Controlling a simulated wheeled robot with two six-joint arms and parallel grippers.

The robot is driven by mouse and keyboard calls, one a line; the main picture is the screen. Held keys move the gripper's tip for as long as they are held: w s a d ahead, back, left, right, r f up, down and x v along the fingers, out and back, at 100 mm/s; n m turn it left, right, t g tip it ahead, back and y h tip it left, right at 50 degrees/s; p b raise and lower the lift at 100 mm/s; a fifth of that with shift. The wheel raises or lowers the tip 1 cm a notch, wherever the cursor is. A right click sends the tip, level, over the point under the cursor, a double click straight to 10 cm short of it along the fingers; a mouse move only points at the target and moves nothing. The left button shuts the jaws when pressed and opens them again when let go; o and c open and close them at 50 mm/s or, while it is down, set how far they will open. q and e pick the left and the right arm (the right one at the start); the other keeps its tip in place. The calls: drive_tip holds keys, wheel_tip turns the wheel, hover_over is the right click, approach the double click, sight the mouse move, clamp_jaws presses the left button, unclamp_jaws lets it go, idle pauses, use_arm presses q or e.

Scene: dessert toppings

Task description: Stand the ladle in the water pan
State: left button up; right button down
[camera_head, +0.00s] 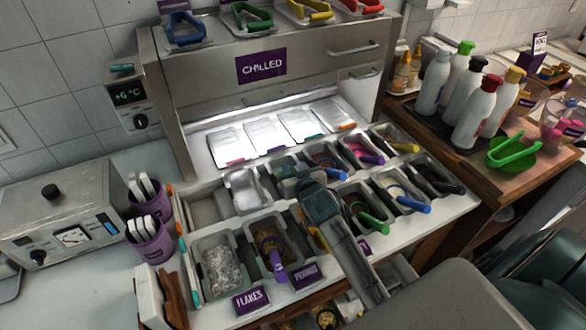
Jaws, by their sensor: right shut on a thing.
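My right gripper (290,187) reaches from the lower right over the middle of the topping counter. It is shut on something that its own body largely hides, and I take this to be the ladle. The gripper's tip is just right of a grey pan (247,212) with pale, shiny content, which looks like the water pan. I cannot tell whether the held thing touches any pan. My left gripper is not in view.
Pans of toppings with coloured handles surround the gripper, including a purple handle (278,266) in front and a green one (372,221) to the right. Squeeze bottles (472,112) stand on the right board. The chilled cabinet (265,68) rises behind. Purple cups (150,240) stand left.

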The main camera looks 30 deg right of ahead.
drive_tip(key=shift+r+p, duration=0.2)
drive_tip(key=shift+p, duration=0.5)
idle(0.6)
drive_tip(key=shift+f, duration=0.5)
idle(0.5)
idle(0.6)
drive_tip(key=c, duration=0.7)
unclamp_jaws()
wheel_tip(320, 180, up, 8)
drive_tip(key=p, duration=0.8)
